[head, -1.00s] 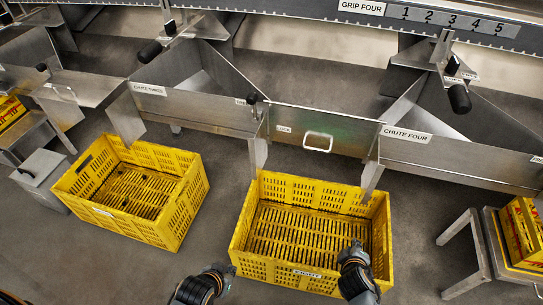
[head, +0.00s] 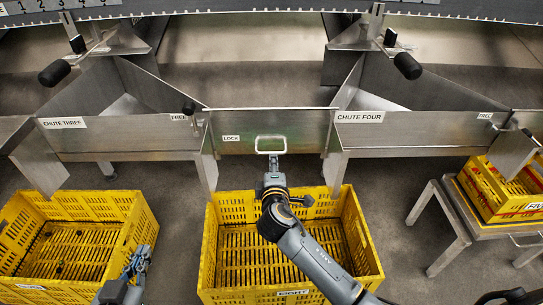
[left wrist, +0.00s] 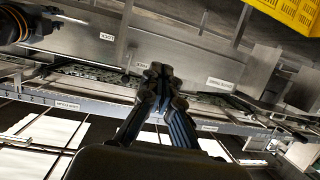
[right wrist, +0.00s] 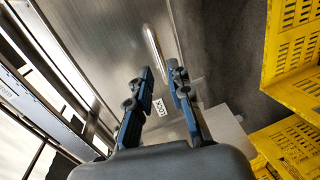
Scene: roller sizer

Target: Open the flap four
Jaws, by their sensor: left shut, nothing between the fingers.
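The flap is a flat metal panel (head: 232,146) between chute three and the CHUTE FOUR panel (head: 385,130). It stands upright and closed, with a LOCK label at its left and a pale loop handle (head: 271,140). My right gripper (head: 273,168) is at the handle's lower side. In the right wrist view its fingers (right wrist: 160,78) are open, with the handle (right wrist: 155,48) just ahead of and partly between the tips; contact cannot be told. My left gripper (head: 142,254) is low over the left crate's right edge. Its fingers (left wrist: 158,72) are together and empty.
A yellow crate labelled EIGHT (head: 212,245) stands below the flap, under my right arm. Another yellow crate (head: 145,205) is at the left. A black knob (head: 188,107) stands at the flap's upper left. A metal stand (head: 448,205) bears a yellow crate at the right.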

